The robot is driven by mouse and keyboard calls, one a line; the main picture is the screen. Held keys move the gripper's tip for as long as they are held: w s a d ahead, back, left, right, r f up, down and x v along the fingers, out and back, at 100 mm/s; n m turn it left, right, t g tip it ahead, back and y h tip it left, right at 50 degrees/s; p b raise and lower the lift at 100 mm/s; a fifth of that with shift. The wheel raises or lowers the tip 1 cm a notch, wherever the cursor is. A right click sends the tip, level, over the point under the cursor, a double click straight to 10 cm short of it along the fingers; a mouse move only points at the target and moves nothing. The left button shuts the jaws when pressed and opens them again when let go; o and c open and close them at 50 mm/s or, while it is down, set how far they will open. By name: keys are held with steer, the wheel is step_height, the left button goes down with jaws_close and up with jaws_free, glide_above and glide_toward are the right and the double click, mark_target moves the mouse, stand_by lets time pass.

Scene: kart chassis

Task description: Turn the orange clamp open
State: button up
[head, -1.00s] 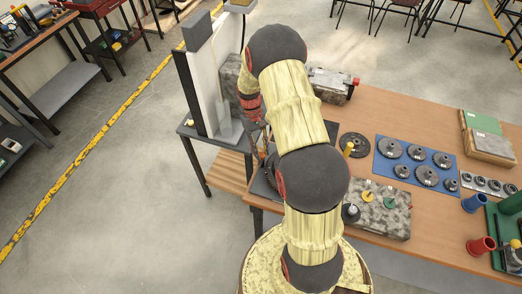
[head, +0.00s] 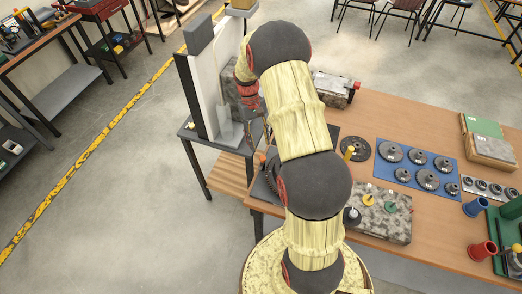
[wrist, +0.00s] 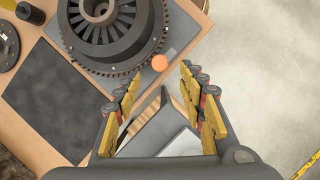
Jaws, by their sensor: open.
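The orange clamp shows as a round orange knob (wrist: 160,63) in the wrist view, beside the toothed rim of a dark round gear-like unit (wrist: 112,38). The rest of the clamp cannot be made out. My gripper (wrist: 161,74) is open, with its two yellow-padded fingers spread apart. The knob appears just beyond the fingertips, between them in the picture, with nothing held. I cannot tell the exact gap in depth. In the head view my arm hides most of this area.
The wooden workbench (head: 425,128) carries a blue mat (head: 409,184) with several dark gears and a mottled block (head: 393,226) with coloured pegs. A grey stand with a tall column (head: 205,95) is left of my arm. Open floor lies further left.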

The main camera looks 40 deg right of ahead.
steer(key=v, duration=0.5)
steer(key=shift+w+r, duration=0.15)
steer(key=shift+r, duration=0.15)
steer(key=s+a+r+n+t+b, duration=0.1)
steer(key=s+a+r+t+b, duration=0.2)
steer(key=s+a+r, duration=0.6)
steer(key=s+a+r+n+t+h+b, duration=0.1)
steer(key=s+a+r+t+b, duration=0.3)
steer(key=s+a+r, duration=0.5)
steer(key=s+a+t, duration=0.2)
steer(key=a, duration=0.3)
steer(key=shift+s+a+r+n+t, duration=0.15)
steer(key=shift+s+r+n+t, duration=0.05)
steer(key=shift+s+n+t, duration=0.2)
steer(key=shift+c, duration=0.8)
